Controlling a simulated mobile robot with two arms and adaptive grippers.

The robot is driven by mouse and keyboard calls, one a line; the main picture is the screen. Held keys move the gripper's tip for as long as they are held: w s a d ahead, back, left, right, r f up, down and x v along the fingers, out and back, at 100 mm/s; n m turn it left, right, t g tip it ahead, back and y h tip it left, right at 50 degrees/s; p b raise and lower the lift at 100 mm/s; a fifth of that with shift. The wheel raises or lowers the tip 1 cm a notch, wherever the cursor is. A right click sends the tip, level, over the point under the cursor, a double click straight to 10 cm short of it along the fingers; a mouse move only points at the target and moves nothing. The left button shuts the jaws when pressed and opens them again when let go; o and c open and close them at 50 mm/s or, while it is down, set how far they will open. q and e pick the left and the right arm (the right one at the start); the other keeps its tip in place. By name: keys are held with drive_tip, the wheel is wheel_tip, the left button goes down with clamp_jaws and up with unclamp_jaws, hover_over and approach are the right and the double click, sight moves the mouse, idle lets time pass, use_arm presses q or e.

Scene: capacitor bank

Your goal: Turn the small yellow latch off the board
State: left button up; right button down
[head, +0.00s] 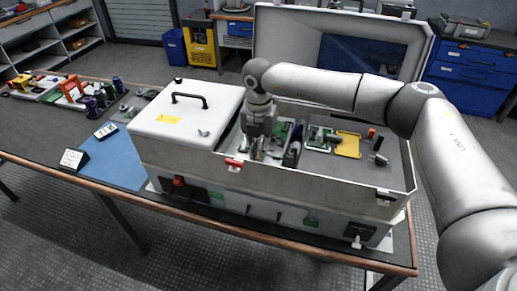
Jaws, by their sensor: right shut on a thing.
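My right gripper (257,145) points down into the open bay of the white cabinet (330,173), just right of its closed lid. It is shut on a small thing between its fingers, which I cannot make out. A green board (281,134) shows close to the right of the gripper, partly hidden. The small yellow latch cannot be made out at this size; the gripper and the cabinet's front wall hide part of that area. My left gripper is not in view.
A yellow tray (348,145) and another green board (321,138) lie on the grey surface to the right. A white lid with a black handle (189,98) covers the left part. The raised cover (343,45) stands behind. The front wall stands before the gripper.

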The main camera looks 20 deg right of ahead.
drive_tip(key=n+b, duration=0.2)
drive_tip(key=n, duration=0.1)
drive_tip(key=shift+f+n+b, duration=0.1)
drive_tip(key=shift+n+b, duration=0.2)
drive_tip(key=shift+b, duration=0.1)
drive_tip(key=n+b, duration=0.3)
drive_tip(key=n, duration=0.2)
drive_tip(key=n+b, duration=0.1)
drive_tip(key=n, duration=0.3)
drive_tip(key=shift+n+b, duration=0.35)
drive_tip(key=shift+n, duration=0.05)
drive_tip(key=n, duration=0.2)
drive_tip(key=n+b, duration=0.1)
drive_tip(key=n, duration=0.1)
drive_tip(key=shift+r, duration=0.25)
drive_tip(key=c, duration=1.8)
unclamp_jaws()
drive_tip(key=shift+o, duration=0.2)
